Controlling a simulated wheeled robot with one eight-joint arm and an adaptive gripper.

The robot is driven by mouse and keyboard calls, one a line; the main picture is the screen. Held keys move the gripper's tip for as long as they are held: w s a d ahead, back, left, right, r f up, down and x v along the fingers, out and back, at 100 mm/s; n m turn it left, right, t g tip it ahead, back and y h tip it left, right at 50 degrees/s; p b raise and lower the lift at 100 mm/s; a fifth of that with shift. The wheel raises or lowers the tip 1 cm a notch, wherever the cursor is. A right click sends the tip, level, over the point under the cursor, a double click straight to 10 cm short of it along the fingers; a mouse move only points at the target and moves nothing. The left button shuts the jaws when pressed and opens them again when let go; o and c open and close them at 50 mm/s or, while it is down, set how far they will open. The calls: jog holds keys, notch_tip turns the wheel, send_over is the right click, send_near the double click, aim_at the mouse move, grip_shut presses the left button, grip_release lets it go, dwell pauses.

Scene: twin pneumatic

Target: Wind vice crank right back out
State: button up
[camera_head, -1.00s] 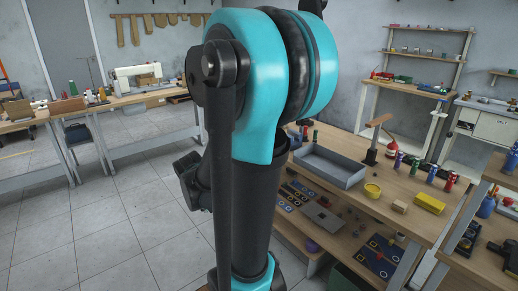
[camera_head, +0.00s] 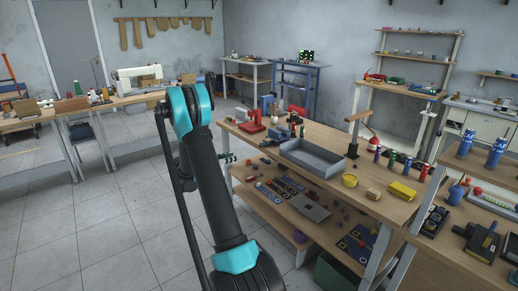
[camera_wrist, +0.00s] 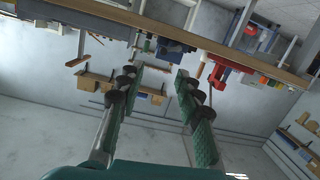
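A red, vice-like tool (camera_head: 252,123) stands at the far left end of the wooden workbench (camera_head: 330,143). Its crank is too small to make out in the head view. My gripper (camera_head: 229,158) shows small and partly hidden behind my arm, in front of the bench's left end. In the wrist view my gripper (camera_wrist: 159,75) is open, with two green-padded fingers spread apart and nothing between them. The wrist view is upside down, with the bench edge (camera_wrist: 190,40) across the top. A red thing (camera_wrist: 223,60) shows past the right finger; I cannot tell whether it is the vice.
A grey tray (camera_head: 312,161), a yellow tub (camera_head: 349,180), a yellow block (camera_head: 402,191) and several small bottles stand on the bench. A lower shelf (camera_head: 290,205) holds flat panels. The tiled floor (camera_head: 120,230) left of the bench is clear.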

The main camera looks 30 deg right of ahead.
aim_at(260, 147)
jog(key=w+d, duration=0.1)
jog(key=d, duration=0.5)
jog(key=w+d+f+m+h, duration=0.1)
jog(key=d, duration=0.5)
jog(key=w+d+m, duration=0.1)
jog(key=d, duration=0.5)
jog(key=shift+w+d+f+h, duration=0.2)
jog(key=shift+w+d+h, duration=0.1)
jog(key=shift+h, duration=0.1)
grip_shut()
